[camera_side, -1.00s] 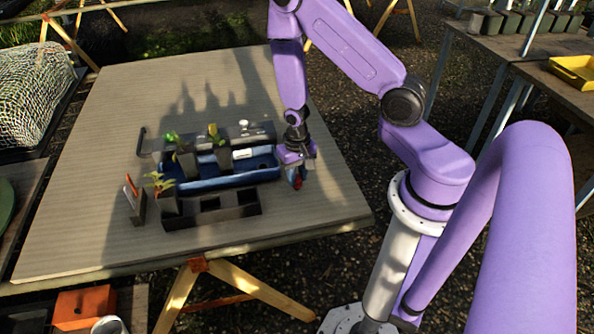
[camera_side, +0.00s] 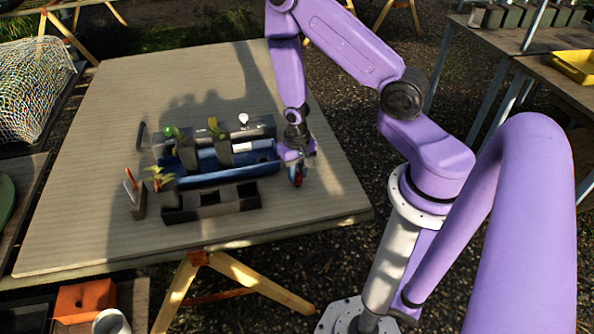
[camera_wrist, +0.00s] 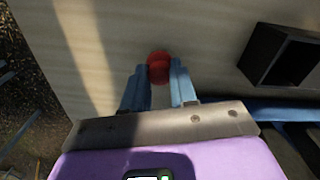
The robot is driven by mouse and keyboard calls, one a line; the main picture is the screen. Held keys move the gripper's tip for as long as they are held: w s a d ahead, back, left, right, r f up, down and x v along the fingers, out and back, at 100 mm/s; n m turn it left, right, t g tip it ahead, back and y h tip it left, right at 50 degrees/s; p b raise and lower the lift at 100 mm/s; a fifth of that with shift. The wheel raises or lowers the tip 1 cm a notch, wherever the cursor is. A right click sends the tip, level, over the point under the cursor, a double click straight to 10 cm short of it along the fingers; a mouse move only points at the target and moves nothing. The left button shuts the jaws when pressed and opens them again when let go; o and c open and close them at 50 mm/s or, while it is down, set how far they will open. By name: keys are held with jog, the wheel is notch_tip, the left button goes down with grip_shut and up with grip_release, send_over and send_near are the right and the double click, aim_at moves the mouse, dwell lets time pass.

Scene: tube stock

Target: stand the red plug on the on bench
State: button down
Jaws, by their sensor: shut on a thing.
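The red plug (camera_wrist: 159,66) is between the fingertips of my gripper (camera_wrist: 160,85) in the wrist view, with its round red top showing. In the side view my gripper (camera_side: 296,165) is at the right end of the blue tray, low over the bench (camera_side: 330,195). The plug there is a small red spot (camera_side: 298,181) under the fingers, mostly hidden by them. My gripper is shut on it. I cannot tell whether the plug touches the bench.
The blue tray (camera_side: 262,168) holds dark pots with seedlings. A black rack with square holes (camera_side: 210,206) stands in front of it, and a dark square opening shows in the wrist view (camera_wrist: 277,57). A small pot (camera_side: 138,205) stands at the left. Bench right of my gripper is clear.

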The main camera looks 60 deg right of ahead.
jog(key=shift+f, duration=0.3)
jog(key=c, duration=0.8)
grip_release()
notch_tip(320, 180, up, 18)
jog(key=shift+f, duration=0.25)
dwell(0.5)
jog(key=s+a+r+n, duration=0.5)
jog(key=s+a+n, duration=0.1)
jog(key=s+n, duration=0.3)
jog(key=s+a+r+n, duration=0.5)
jog(key=s+n, duration=0.3)
jog(key=n, duration=0.1)
jog(key=shift+s+a+n, duration=0.3)
jog(key=shift+s+a, duration=0.05)
